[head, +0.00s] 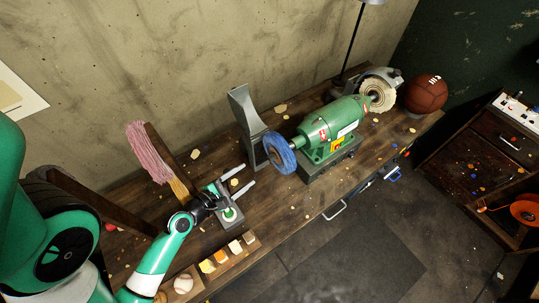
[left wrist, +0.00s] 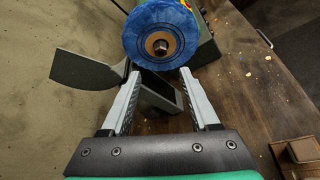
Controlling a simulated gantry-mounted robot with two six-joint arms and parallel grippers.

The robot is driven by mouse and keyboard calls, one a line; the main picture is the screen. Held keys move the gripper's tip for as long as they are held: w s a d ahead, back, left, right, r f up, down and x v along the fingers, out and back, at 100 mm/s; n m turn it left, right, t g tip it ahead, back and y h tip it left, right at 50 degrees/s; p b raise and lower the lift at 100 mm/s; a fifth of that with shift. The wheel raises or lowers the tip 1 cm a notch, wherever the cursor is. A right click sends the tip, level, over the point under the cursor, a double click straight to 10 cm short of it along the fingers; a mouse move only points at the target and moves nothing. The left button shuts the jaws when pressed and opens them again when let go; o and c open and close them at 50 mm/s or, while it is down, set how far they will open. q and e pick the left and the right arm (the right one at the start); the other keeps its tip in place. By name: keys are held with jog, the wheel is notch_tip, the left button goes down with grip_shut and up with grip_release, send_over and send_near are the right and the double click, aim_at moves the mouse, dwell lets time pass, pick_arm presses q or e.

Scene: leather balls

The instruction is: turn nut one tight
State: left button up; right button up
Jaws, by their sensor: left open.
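The green bench grinder (head: 335,128) stands on the wooden bench with a blue wheel (head: 279,153) on its near end and a pale buffing wheel (head: 378,96) on its far end. My left gripper (head: 246,177) is open and empty, short of the blue wheel. In the left wrist view, its two fingertips (left wrist: 161,73) lie apart, just below the nut. The nut is too small to make out in the head view. My right gripper does not show.
A grey upright guard (head: 245,115) stands behind the blue wheel. A brown ball (head: 426,93) sits at the far end.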

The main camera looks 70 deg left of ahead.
aim_at(269, 159)
pick_arm(q)
jog(key=x, duration=1.1)
jog(key=shift+w+f+p, duration=0.1)
jog(key=shift+w+p, duration=0.25)
grip_shut()
